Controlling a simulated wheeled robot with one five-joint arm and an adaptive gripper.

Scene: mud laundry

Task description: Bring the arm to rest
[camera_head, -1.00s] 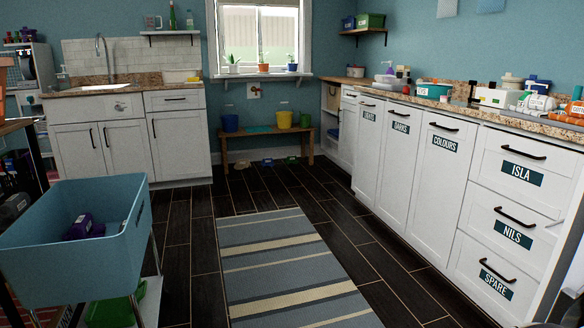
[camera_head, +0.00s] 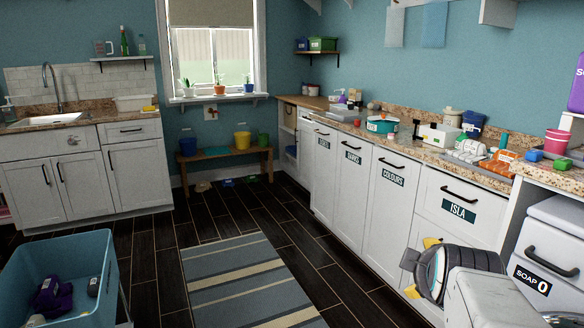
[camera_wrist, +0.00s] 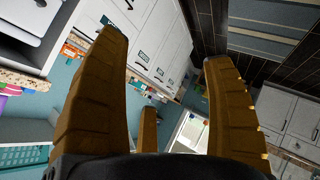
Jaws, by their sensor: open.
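My gripper (camera_head: 421,267) is in the lower right of the head view, at the end of my arm. Its yellow fingertips point left, in front of the white cabinets (camera_head: 388,206). In the wrist view my gripper (camera_wrist: 166,52) shows its ridged yellow fingers spread apart, with nothing between them. The room appears tilted in that view, with cabinets and the window behind the fingers.
A blue tub (camera_head: 22,280) with dark items stands at lower left. A striped rug (camera_head: 245,280) lies on the dark floor. The granite counter (camera_head: 400,140) at right carries many items. A bench (camera_head: 222,158) stands below the window.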

